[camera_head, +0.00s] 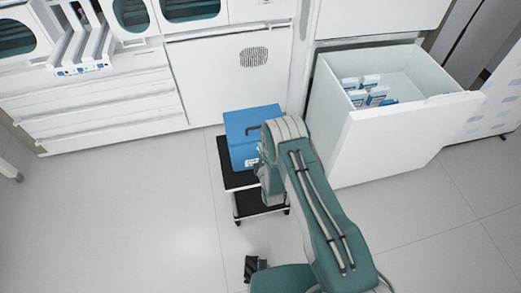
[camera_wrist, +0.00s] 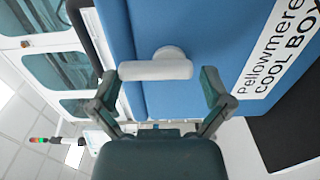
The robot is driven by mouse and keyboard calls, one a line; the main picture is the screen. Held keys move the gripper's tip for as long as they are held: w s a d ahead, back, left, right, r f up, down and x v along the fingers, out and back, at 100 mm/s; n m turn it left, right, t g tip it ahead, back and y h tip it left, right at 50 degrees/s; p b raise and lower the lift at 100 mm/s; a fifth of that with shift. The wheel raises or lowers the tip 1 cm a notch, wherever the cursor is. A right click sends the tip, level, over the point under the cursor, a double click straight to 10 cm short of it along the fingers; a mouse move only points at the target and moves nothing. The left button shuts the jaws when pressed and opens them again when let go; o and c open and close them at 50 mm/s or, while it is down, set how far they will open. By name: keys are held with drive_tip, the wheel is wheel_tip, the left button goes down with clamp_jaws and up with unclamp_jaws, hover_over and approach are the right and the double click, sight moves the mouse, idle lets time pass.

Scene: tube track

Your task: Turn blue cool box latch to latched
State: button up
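The blue cool box (camera_head: 250,124) sits on a low stand, and my arm covers its right side. In the wrist view the cool box (camera_wrist: 215,30) fills the upper middle, turned sideways, with a "Pellowmere COOL BOX" label at right. The pale grey latch (camera_wrist: 155,69) has a round hub and a bar pointing left in the picture, reaching across the seam. My gripper (camera_wrist: 160,82) is open, one finger on each side of the latch, with nothing clearly held. Whether the fingers touch the latch cannot be told. The fingers are hidden in the head view.
The stand (camera_head: 241,181) has a black top. A black handle (camera_wrist: 88,45) lies left of the latch in the wrist view. An open white drawer (camera_head: 390,133) holding small boxes juts out at right. White cabinets (camera_head: 110,105) stand behind.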

drive_tip(key=v, duration=1.2)
drive_tip(key=shift+a, duration=0.1)
